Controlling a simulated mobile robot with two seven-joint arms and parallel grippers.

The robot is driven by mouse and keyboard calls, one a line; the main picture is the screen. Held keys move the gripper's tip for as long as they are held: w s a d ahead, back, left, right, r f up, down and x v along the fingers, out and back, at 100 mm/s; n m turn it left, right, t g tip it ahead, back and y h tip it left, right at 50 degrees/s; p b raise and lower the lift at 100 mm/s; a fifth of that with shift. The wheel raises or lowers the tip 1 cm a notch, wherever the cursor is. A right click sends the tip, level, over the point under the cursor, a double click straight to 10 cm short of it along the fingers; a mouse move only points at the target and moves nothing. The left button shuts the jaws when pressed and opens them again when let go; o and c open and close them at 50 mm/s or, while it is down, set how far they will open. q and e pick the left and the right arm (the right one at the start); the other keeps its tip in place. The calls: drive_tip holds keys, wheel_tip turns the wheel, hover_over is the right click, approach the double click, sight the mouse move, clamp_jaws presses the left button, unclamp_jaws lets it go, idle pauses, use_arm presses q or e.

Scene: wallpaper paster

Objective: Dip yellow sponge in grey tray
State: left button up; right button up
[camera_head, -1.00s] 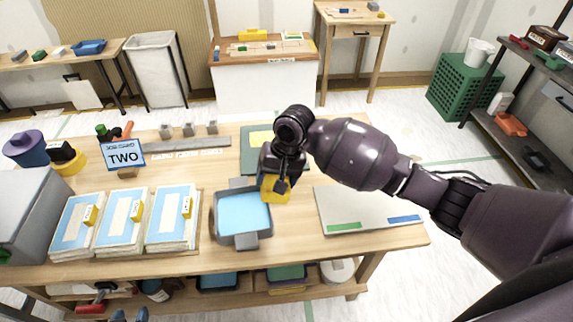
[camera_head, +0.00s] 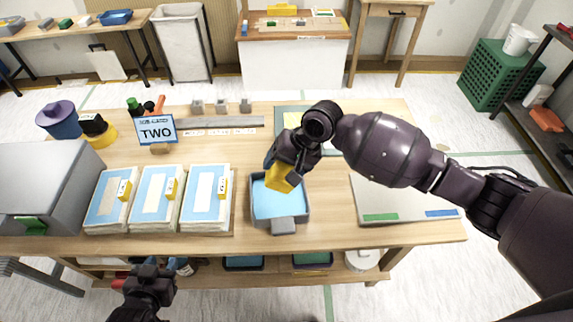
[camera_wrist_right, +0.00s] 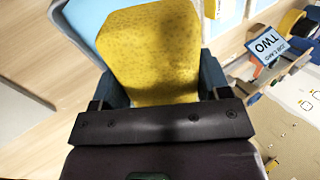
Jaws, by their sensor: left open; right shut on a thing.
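The yellow sponge (camera_head: 281,177) is held in my right gripper (camera_head: 285,165), over the back part of the grey tray (camera_head: 284,226). The tray stands on the wooden table and its inside is light blue. I cannot tell whether the sponge touches the blue surface. In the right wrist view the sponge (camera_wrist_right: 155,55) fills the space between the fingers, with a blue and grey tray corner (camera_wrist_right: 82,18) behind it. My left gripper (camera_head: 150,280) is at the bottom of the head view, in front of the table edge, open and empty.
Several blue-and-white paper stacks (camera_head: 157,197) lie left of the tray. A "TWO" sign (camera_head: 156,130) stands behind them. A pale board (camera_head: 400,200) lies at right. A grey box (camera_head: 45,185) stands at far left. Bare table lies between tray and board.

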drive_tip(key=shift+a+f+b, duration=0.1)
drive_tip(key=shift+f+b, duration=0.35)
drive_tip(key=shift+f, duration=0.15)
drive_tip(key=shift+f+b, duration=2.3)
drive_tip(key=shift+f, duration=1.15)
use_arm(q)
wheel_tip(320, 180, down, 7)
drive_tip(key=shift+s+g, duration=0.3)
drive_tip(key=shift+s, duration=0.05)
drive_tip(key=shift+a, duration=0.1)
use_arm(e)
drive_tip(key=shift+f, duration=0.1)
drive_tip(key=shift+f, duration=0.3)
use_arm(q)
drive_tip(key=shift+s+f, duration=0.35)
drive_tip(key=shift+s, duration=0.25)
use_arm(e)
drive_tip(key=shift+f, duration=0.3)
use_arm(q)
drive_tip(key=shift+w+r, duration=0.15)
drive_tip(key=shift+w, duration=0.05)
use_arm(e)
drive_tip(key=shift+f, duration=0.3)
use_arm(q)
drive_tip(key=shift+w+r, duration=0.25)
drive_tip(key=shift+w, duration=0.15)
use_arm(e)
drive_tip(key=shift+f, duration=0.4)
